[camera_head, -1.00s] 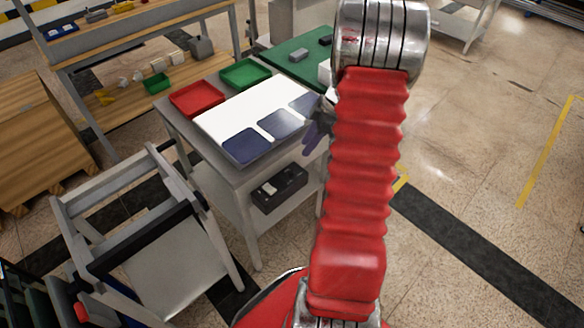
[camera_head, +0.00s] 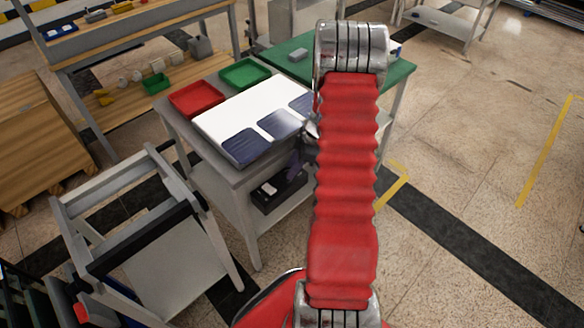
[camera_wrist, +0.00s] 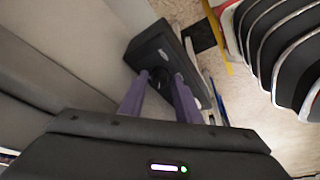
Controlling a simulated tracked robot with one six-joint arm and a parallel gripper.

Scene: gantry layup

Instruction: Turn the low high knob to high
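A black box (camera_head: 268,204) sits on the lower shelf of the grey table, with a small pale patch on it. It also shows in the wrist view as a dark box (camera_wrist: 152,46) just beyond my fingertips. I cannot make out a low-high knob or its setting; a dark shape between the fingertips is too unclear to name. My gripper (camera_wrist: 161,76) has two purple fingers, spread apart with a gap between them. In the head view my gripper (camera_head: 295,162) is partly hidden by my arm and lies in front of the box's upper right part.
The grey table's top holds a white board (camera_head: 250,107) with dark blue panels, a red tray (camera_head: 197,98) and a green tray (camera_head: 245,73). A grey frame cart (camera_head: 150,225) stands at left. Open floor lies to the right.

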